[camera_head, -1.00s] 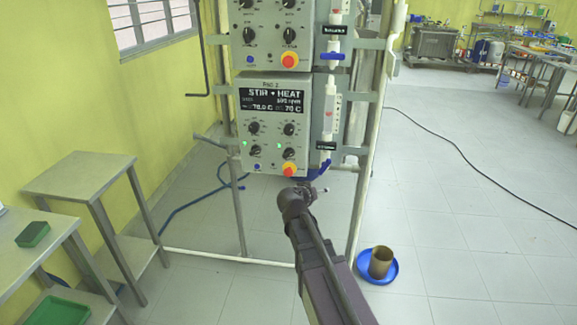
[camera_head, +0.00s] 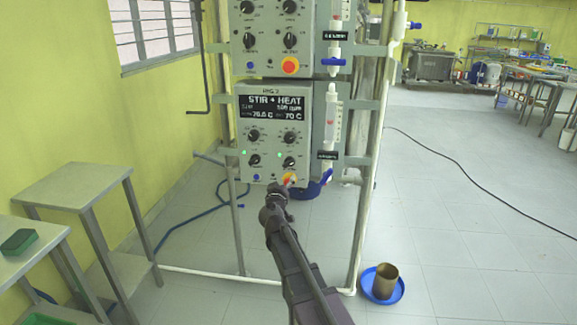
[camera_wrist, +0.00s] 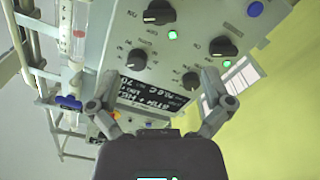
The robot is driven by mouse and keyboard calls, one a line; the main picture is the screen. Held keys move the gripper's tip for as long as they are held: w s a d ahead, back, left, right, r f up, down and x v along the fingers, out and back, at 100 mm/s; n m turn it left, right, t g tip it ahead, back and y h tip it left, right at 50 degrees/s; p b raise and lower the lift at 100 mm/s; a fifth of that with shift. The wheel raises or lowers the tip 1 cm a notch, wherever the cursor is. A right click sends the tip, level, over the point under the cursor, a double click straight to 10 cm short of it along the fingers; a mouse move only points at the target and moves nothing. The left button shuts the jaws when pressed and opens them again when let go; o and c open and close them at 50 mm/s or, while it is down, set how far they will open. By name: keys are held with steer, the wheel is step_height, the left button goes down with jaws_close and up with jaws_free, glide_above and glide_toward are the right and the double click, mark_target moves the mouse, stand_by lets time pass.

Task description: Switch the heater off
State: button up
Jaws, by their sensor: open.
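The lower control box (camera_head: 275,110) hangs on the frame, its display (camera_head: 273,106) reading "STIR + HEAT" and about 70 C. It has upper and lower pairs of black knobs, including the lower left knob (camera_head: 254,160) and lower right knob (camera_head: 289,163). Green lamps glow near the lower knobs. My gripper (camera_head: 276,190) is just below the panel, by the red and yellow button (camera_head: 290,180). In the wrist view the panel appears upside down; my gripper (camera_wrist: 158,90) is open and empty, its fingers spread before the knobs, one knob (camera_wrist: 222,47) near the right finger.
A similar box (camera_head: 270,40) hangs above. Glass tubing with blue valves (camera_head: 327,177) runs along the right side. A blue basin with a brown pot (camera_head: 384,283) stands on the floor at right. Metal tables (camera_head: 75,185) stand at left. The floor to the right is mostly clear.

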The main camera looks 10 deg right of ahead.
mark_target(288, 164)
steer(key=x, duration=1.3)
steer(key=shift+w+d+f, duration=0.1)
steer(key=shift+w+d, duration=0.05)
steer(key=shift+w, duration=0.2)
steer(key=c, duration=1)
